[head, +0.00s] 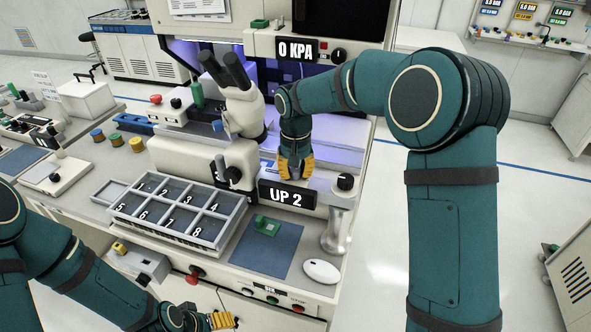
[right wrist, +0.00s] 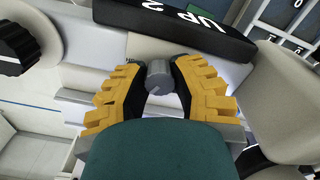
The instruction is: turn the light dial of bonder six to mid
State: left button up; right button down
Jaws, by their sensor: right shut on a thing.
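The bonder (head: 200,155) stands in front of me, with a microscope on top. Its number does not show. My right gripper (head: 295,174) is low at the bonder's right side, behind the UP 2 sign. In the right wrist view its yellow fingers (right wrist: 160,88) are shut on a small grey round knob (right wrist: 159,76), likely the light dial. No label on the knob is readable, and the head view hides it behind the gripper. My left gripper (head: 222,320) is at the bottom edge, away from the bonder's controls; its jaw opening is unclear.
The UP 2 sign (head: 287,196) is close to my right fingers. A black knob (head: 345,182) is to their right. The 0 KPA display (head: 296,50) is above.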

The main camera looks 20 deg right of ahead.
aim_at(296, 170)
jog(key=shift+m, duration=0.3)
jog(key=c, duration=0.7)
grip_release()
notch_tip(296, 170, up, 12)
dwell(0.4)
